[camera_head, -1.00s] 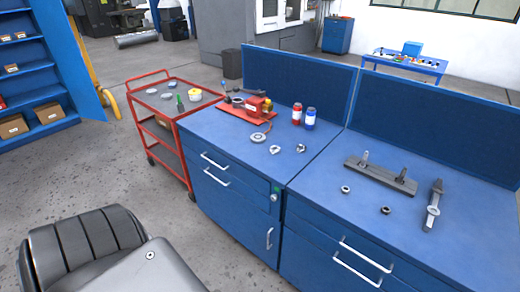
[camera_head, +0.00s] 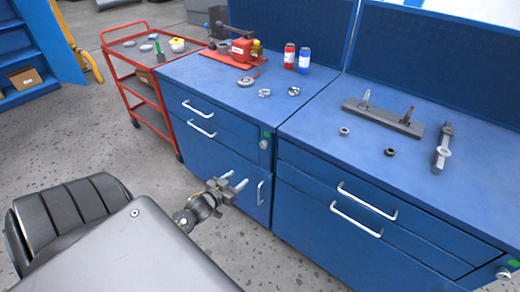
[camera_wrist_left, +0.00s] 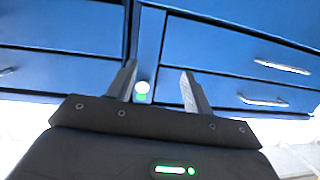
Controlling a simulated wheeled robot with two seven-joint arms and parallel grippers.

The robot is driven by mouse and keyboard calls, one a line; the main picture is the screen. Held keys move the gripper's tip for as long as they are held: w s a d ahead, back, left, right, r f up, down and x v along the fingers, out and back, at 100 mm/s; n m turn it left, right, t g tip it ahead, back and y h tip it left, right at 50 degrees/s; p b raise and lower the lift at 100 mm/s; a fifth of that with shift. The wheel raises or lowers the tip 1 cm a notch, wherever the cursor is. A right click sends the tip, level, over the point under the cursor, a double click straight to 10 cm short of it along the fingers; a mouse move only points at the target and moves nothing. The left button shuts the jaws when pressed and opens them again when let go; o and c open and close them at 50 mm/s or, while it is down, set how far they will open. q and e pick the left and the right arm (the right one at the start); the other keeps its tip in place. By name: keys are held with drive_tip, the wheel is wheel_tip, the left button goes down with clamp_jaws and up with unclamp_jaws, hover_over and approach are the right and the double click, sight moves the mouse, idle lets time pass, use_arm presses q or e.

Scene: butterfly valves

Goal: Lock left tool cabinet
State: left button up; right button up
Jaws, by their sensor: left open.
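The left tool cabinet (camera_head: 215,155) is blue with two drawers and a door below, all closed. Its round silver lock knob (camera_head: 264,144) with a green mark sits at the upper right of its front. My left gripper (camera_head: 236,181) is in front of the cabinet door, below and left of the lock in the head view, open and empty. In the left wrist view the lock knob (camera_wrist_left: 142,87) shows white with green, between the open fingers (camera_wrist_left: 157,72) and nearer the left one. Whether they touch it is unclear. My right gripper is not in view.
A second blue cabinet (camera_head: 350,215) stands directly to the right, with its own green-marked lock (camera_head: 504,271). A red trolley (camera_head: 143,88) stands to the left. The floor before the left cabinet is mostly clear.

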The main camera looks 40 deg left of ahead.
sight(262, 146)
use_arm(q)
wheel_tip(262, 146, up, 8)
drive_tip(key=w+d+t+h+b, duration=0.1)
drive_tip(key=w+t, duration=0.1)
drive_tip(key=w, duration=1.1)
drive_tip(key=shift+f+p, duration=0.1)
drive_tip(key=shift+p, duration=0.2)
drive_tip(key=shift+s, duration=0.1)
drive_tip(key=shift+c, duration=0.3)
drive_tip(key=c, duration=0.9)
